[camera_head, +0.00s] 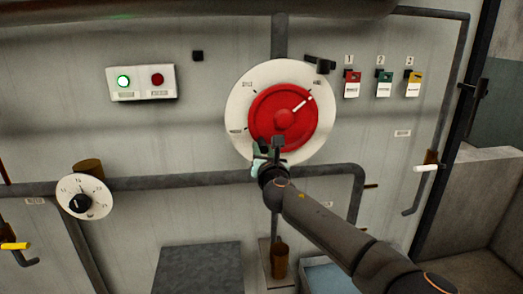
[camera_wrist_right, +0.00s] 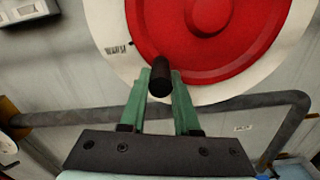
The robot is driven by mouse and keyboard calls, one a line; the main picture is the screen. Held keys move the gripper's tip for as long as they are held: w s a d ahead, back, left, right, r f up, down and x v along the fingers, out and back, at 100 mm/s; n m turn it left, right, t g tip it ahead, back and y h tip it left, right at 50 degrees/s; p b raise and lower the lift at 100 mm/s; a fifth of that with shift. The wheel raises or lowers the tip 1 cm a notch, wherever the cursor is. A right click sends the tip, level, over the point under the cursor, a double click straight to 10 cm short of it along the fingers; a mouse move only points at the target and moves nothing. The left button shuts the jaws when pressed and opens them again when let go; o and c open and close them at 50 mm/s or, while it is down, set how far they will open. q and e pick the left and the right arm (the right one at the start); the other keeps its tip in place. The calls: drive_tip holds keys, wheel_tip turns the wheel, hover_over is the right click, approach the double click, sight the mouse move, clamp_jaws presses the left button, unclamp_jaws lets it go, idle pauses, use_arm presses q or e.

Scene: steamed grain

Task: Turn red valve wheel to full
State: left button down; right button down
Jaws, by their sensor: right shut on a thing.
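The red valve wheel (camera_head: 268,110) is mounted on a round white dial plate (camera_head: 239,104) on the wall panel. A white pointer line on the wheel points to the upper right. A dark handle knob sticks out at the wheel's lower edge, and it shows in the right wrist view (camera_wrist_right: 160,76). My right gripper (camera_head: 267,152) is at this knob, and in the right wrist view its green fingers stand on either side of it, shut on it. The wheel also shows in the right wrist view (camera_wrist_right: 245,75). My left gripper is out of view.
A box with a green lamp and a red button (camera_head: 141,82) is at the upper left. Several coloured tags (camera_head: 383,84) hang at the right. A grey pipe (camera_head: 200,181) runs below the wheel. A small white dial (camera_head: 95,190) is at the left.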

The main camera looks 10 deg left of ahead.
sight(267, 152)
drive_tip(key=shift+w+d+r, duration=0.25)
drive_tip(key=shift+w+d, duration=0.05)
drive_tip(key=shift+d, duration=0.3)
drive_tip(key=c, duration=0.7)
unclamp_jaws()
drive_tip(key=shift+d+f, duration=0.1)
drive_tip(key=shift+o, duration=0.2)
drive_tip(key=shift+s+a+f, duration=0.1)
drive_tip(key=shift+a, duration=0.15)
drive_tip(key=shift+s, duration=0.1)
drive_tip(key=shift+p+v, duration=0.4)
drive_tip(key=shift+v, duration=1.35)
drive_tip(key=v, duration=0.8)
drive_tip(key=shift+s+d, duration=0.15)
drive_tip(key=shift+s, duration=0.25)
